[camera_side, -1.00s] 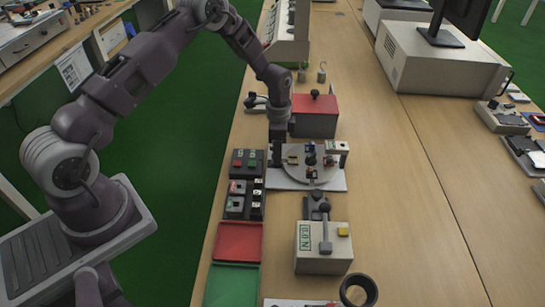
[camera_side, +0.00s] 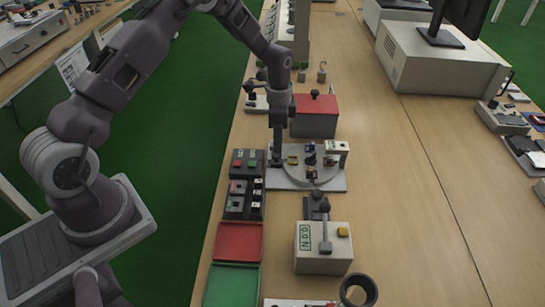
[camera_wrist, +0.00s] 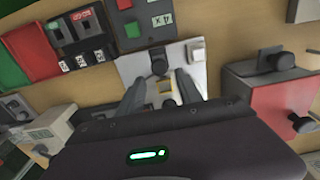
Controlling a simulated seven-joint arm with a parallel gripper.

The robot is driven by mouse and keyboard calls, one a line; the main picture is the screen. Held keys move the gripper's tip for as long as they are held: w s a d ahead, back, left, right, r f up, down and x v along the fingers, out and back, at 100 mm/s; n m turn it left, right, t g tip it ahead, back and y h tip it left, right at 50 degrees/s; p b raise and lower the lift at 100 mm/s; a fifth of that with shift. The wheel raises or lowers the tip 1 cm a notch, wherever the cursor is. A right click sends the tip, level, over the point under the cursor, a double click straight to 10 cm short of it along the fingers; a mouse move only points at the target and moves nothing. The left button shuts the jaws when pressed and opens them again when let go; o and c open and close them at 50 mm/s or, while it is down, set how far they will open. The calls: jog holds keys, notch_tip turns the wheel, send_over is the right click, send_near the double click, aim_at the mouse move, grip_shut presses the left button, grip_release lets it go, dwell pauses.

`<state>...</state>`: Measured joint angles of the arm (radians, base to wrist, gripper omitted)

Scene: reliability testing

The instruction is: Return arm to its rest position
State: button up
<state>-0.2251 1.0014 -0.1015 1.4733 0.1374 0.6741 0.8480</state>
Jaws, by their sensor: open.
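A small yellow-framed square (camera_wrist: 166,87) shows in the gap, on or over the pale base plate (camera_wrist: 198,76). A black knob (camera_wrist: 159,63) stands on that plate just beyond the fingertips. The dark gripper body hides most of the turntable in the wrist view. In the side view several small parts sit around the turntable.
A red-topped box (camera_side: 314,117) stands close behind the turntable. A grey lever box (camera_side: 323,249) stands in front. Black button trays (camera_side: 244,187), a red tray (camera_side: 238,241) and a green tray (camera_side: 232,286) line the left edge. The bench (camera_side: 405,200) right of the turntable is clear.

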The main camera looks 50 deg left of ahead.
jog(key=s+d+r+n+t, duration=0.15)
jog(key=s+r, duration=0.25)
jog(key=r, duration=0.7)
jog(key=s+d+r+n+t, duration=0.15)
jog(key=s+r, duration=0.25)
jog(key=r, duration=0.7)
jog(key=s+d+r+n+t, duration=0.1)
jog(key=s+r+n, duration=0.1)
jog(key=s, duration=0.6)
jog(key=s+d+r+n, duration=0.2)
jog(key=s, duration=0.6)
jog(key=s+d+r+n+t, duration=0.1)
jog(key=s+d+r+n, duration=0.1)
jog(key=s, duration=0.6)
jog(key=shift+r+t, duration=0.3)
jog(key=shift+r, duration=0.2)
jog(key=shift+a, duration=0.1)
